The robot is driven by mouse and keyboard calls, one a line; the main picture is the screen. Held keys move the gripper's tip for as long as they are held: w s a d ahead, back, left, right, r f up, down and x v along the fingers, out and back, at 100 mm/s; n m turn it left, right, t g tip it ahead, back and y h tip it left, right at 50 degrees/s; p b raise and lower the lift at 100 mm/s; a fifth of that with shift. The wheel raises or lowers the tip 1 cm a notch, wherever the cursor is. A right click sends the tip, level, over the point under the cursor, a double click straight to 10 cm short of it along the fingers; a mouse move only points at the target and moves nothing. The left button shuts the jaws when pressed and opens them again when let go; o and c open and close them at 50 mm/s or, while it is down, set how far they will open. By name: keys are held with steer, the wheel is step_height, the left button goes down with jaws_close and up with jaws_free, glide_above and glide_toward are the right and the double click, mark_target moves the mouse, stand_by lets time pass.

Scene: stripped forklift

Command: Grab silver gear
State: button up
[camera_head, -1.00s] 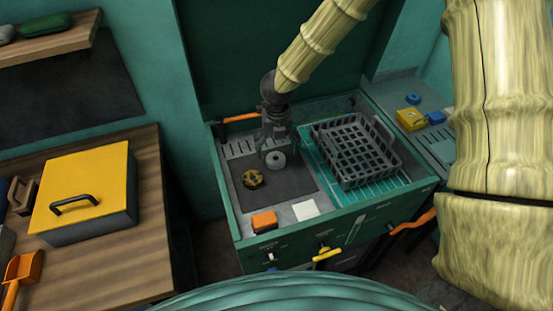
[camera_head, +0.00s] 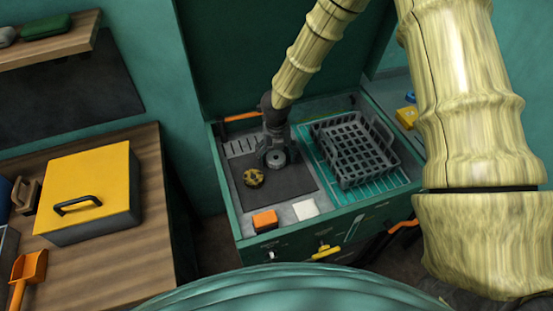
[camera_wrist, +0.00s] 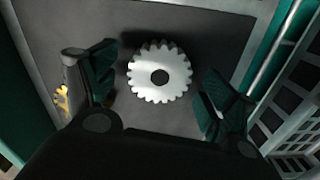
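The silver gear (camera_wrist: 160,72), a toothed disc with a dark centre hole, lies on a dark mat (camera_head: 290,186). In the head view the silver gear (camera_head: 276,159) is partly hidden by my gripper (camera_head: 273,150), which is above it. In the wrist view my gripper (camera_wrist: 158,100) is open. One finger is left of the gear and the other is right of it, with gaps to both. The gear is not held.
A brass gear (camera_head: 253,177) lies on the mat to the left. A dark wire basket (camera_head: 352,150) stands close on the right. An orange block (camera_head: 265,220) and a white square (camera_head: 305,209) lie at the front edge.

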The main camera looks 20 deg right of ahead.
steer(key=shift+w+f, duration=0.1)
steer(key=c, duration=1.3)
steer(key=shift+c, duration=0.5)
